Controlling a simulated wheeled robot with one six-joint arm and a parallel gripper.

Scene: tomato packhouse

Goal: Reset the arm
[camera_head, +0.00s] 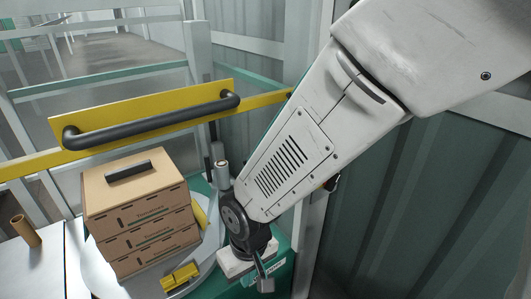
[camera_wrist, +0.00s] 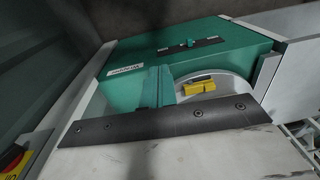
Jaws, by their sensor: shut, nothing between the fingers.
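My arm reaches down from the upper right in the head view. My gripper (camera_head: 264,282) hangs at its lower end, pointing down, shut and empty.
Stacked brown cartons (camera_head: 140,215) stand on a round pale turntable left of my gripper. A yellow object (camera_head: 180,277) lies there, also in the wrist view (camera_wrist: 199,88). A yellow rail with black handle (camera_head: 150,118) is behind; a corrugated wall (camera_head: 385,220) is right.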

